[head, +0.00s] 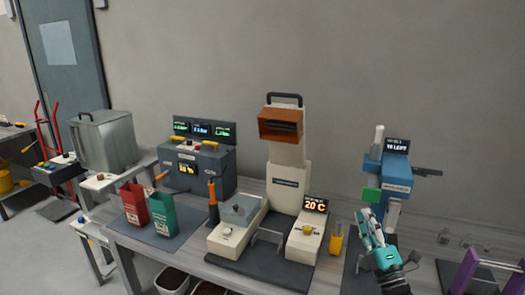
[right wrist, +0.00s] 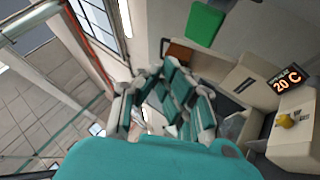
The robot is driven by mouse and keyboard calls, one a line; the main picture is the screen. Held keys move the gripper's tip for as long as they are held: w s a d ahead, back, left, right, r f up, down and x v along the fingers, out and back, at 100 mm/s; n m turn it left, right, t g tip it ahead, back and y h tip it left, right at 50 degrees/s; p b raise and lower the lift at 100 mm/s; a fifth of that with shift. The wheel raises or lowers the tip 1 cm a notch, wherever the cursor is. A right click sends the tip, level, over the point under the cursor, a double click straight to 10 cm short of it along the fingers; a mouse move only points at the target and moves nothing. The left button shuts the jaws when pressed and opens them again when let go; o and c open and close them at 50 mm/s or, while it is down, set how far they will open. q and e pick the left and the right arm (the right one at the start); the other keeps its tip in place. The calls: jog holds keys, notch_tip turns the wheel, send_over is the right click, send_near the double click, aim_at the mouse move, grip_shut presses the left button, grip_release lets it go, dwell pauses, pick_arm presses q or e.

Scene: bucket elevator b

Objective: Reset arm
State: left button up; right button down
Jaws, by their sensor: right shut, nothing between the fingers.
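My right gripper (head: 367,218) is teal and dark grey, raised at the right of the bench and pointing up. It is in front of the blue device (head: 392,175) with a small screen, just below that device's green block (head: 371,195). In the right wrist view my right gripper (right wrist: 165,72) shows its teal fingers shut with nothing between them. The green block (right wrist: 205,22) shows beyond the fingers at the top. I cannot tell how far the gripper is from the device. My left gripper is not in view.
A cream bucket elevator (head: 290,170) stands mid-bench, with a 20 C display (head: 315,204) beside it. A yellow container (head: 336,240) is left of my right gripper. Red (head: 134,204) and teal (head: 161,215) containers stand further left. A purple frame (head: 465,272) is at the right.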

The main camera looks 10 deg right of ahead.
jog(key=s+a+f+m+g+h, duration=0.1)
jog(key=s+a+f+m+g, duration=0.35)
jog(key=f, duration=0.45)
jog(key=s+a+f+m+g, duration=0.4)
jog(key=a+f+m+g, duration=0.15)
jog(key=f, duration=0.35)
jog(key=s+a+f+m+g, duration=0.2)
jog(key=s+m+g, duration=0.15)
jog(key=s, duration=0.45)
jog(key=s+a+f+m+g, duration=0.2)
jog(key=s+f+g, duration=0.15)
jog(key=s, duration=0.55)
jog(key=s+a+f+m+g, duration=0.15)
jog(key=s+g, duration=0.25)
jog(key=s, duration=0.4)
notch_tip(320, 180, down, 29)
jog(key=s+g+b, duration=0.1)
jog(key=b, duration=0.2)
jog(key=s+d+f+g+b, duration=0.1)
jog(key=s+d+f, duration=0.2)
jog(key=s+f, duration=1.3)
jog(key=shift+s+f, duration=0.35)
jog(key=shift+f, duration=0.55)
